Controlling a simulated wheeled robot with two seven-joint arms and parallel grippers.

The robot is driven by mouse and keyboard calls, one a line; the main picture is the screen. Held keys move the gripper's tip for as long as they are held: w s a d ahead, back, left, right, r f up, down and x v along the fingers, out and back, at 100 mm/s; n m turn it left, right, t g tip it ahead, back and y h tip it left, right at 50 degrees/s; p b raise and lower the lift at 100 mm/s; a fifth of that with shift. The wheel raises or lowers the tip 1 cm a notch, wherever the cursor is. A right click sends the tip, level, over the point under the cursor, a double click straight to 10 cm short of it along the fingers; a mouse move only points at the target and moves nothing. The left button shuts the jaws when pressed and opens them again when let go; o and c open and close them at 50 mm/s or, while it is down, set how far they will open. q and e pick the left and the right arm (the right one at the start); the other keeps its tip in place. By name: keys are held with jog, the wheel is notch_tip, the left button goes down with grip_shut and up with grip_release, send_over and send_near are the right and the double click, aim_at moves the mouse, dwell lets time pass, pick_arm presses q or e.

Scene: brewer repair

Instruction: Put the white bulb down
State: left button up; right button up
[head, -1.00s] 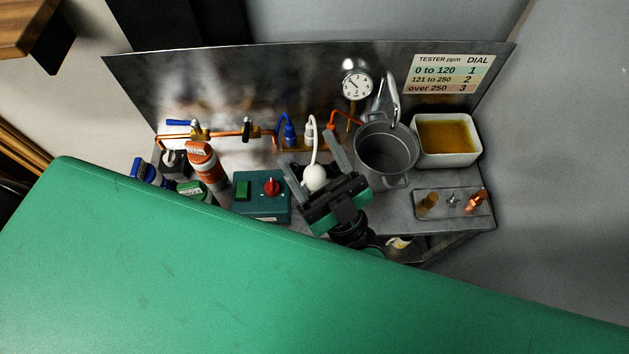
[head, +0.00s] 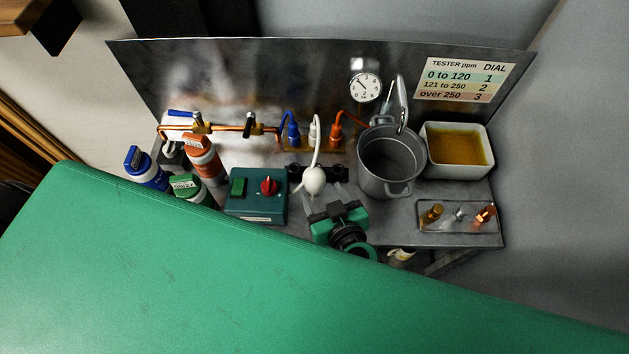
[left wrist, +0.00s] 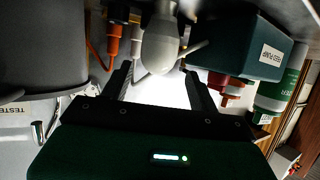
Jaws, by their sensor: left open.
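The white bulb (head: 314,181) sits at the middle of the bench, beside the teal box, with its white hose running up to the white fitting (head: 314,132). In the left wrist view the bulb (left wrist: 160,42) is just beyond my fingertips, with clear gaps to both fingers. My left gripper (head: 327,202) is open and empty, on the near side of the bulb. Its fingers also show in the left wrist view (left wrist: 155,72). A dark piece shows on both sides of the bulb; I cannot tell whether the bulb rests on it. My right gripper is not in view.
The teal box (head: 257,194) with a red dial is left of the bulb. A grey pot (head: 391,165) is close on the right, then a white tub (head: 457,178) and a small parts tray (head: 460,229). Bottles (head: 203,158) stand left. A green surface (head: 220,275) fills the foreground.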

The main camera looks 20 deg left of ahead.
aim_at(318, 185)
pick_arm(q)
jog(key=x, duration=0.4)
jog(key=shift+w+a+p, duration=0.1)
jog(key=shift+w+p, duration=0.05)
jog(key=shift+p, duration=0.15)
jog(key=p+x, duration=0.1)
jog(key=x, duration=0.3)
jog(key=shift+w+f+p, duration=0.1)
jog(key=shift+f+p, duration=0.1)
jog(key=shift+p, duration=0.2)
jog(key=shift+w+a+f, duration=0.25)
jog(key=shift+w, duration=0.05)
jog(key=c, duration=0.9)
